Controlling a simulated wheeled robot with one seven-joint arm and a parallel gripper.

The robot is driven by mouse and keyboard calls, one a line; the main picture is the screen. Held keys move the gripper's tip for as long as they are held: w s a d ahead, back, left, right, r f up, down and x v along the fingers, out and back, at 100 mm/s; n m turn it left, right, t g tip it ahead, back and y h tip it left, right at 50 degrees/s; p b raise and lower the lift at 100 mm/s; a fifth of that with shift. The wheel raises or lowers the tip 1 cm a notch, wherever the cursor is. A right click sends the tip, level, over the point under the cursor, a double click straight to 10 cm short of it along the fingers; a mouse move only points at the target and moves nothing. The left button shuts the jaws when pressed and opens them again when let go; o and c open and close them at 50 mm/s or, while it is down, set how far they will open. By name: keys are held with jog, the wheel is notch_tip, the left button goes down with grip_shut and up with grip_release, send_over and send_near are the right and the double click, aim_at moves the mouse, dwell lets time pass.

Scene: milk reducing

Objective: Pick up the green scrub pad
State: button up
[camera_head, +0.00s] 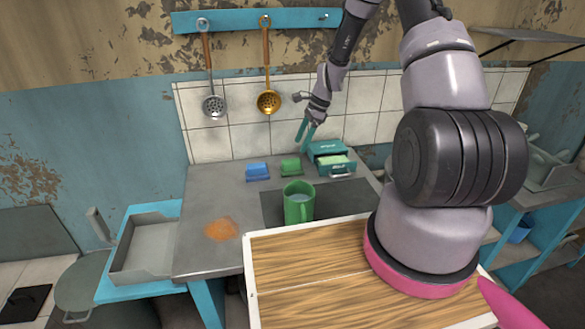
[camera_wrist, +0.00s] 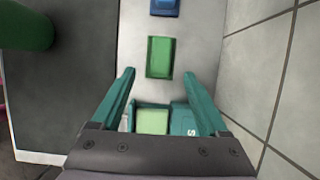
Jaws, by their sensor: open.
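The green scrub pad (camera_head: 291,167) lies on the grey counter, between a blue pad and a teal box. In the wrist view the green pad (camera_wrist: 160,56) is a green block ahead of the fingers, centred between their tips. My gripper (camera_head: 304,138) is open and empty, with its teal fingers above the back of the counter. In the wrist view my gripper (camera_wrist: 157,73) shows both fingers apart, with nothing between them touching. The fingers appear apart from the pad.
The blue pad (camera_head: 257,171) lies left of the green one. The teal box (camera_head: 326,149) stands right of it, an open drawer holding something light green. An orange spill (camera_head: 221,229) marks the counter. The tiled wall (camera_head: 235,135) is close behind.

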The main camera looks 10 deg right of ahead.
aim_at(292, 160)
jog(key=x, duration=0.9)
jog(key=shift+w+a, duration=0.1)
jog(key=shift+a, duration=0.05)
jog(key=shift+c, duration=0.3)
grip_shut()
notch_tip(292, 160, up, 10)
